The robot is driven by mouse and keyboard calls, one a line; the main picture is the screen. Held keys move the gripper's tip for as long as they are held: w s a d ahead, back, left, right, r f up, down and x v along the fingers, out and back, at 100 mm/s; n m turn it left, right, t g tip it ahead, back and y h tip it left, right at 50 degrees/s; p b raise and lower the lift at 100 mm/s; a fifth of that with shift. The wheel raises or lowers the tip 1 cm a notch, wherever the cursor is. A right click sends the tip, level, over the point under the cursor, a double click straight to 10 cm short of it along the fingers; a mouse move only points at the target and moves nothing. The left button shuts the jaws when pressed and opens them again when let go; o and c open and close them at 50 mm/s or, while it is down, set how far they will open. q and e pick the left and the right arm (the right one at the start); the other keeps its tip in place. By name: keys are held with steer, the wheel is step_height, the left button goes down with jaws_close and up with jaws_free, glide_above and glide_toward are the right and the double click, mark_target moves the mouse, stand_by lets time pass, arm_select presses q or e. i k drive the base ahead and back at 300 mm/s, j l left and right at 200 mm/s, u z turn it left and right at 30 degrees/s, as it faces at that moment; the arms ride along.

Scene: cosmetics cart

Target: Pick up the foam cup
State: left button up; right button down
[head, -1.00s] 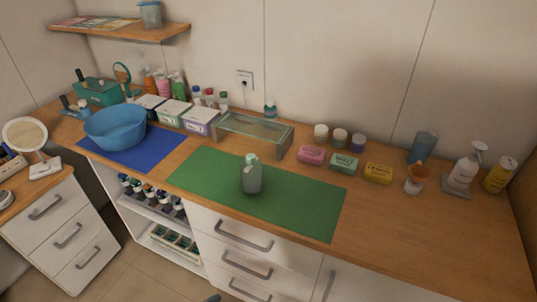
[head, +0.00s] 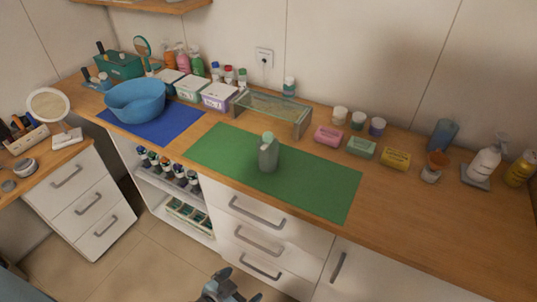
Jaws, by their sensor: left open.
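A small cup with an orange-brown upper part and a pale base (head: 434,167) stands upright toward the right end of the wooden counter. A plain blue cup (head: 442,136) stands just behind it. I cannot tell for sure which of the two is the foam cup. My left gripper (head: 232,284) shows at the bottom edge, open and empty, in front of the drawers and far from both cups. My right gripper is not in view.
A grey-green bottle (head: 268,154) stands on the green mat (head: 315,186). Pink, green and yellow boxes (head: 395,158) and small jars (head: 358,120) sit left of the cups. A white pump bottle (head: 484,163) stands to their right. The counter (head: 415,220) in front is clear.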

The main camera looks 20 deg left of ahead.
mark_target(267, 162)
steer(key=i+j, duration=0.15)
steer(key=j, duration=0.3)
steer(key=i+j, duration=0.15)
steer(key=j, duration=0.25)
steer(key=i+j+z, duration=0.1)
steer(key=j, duration=0.35)
steer(key=i+j, duration=0.15)
steer(key=j, duration=0.3)
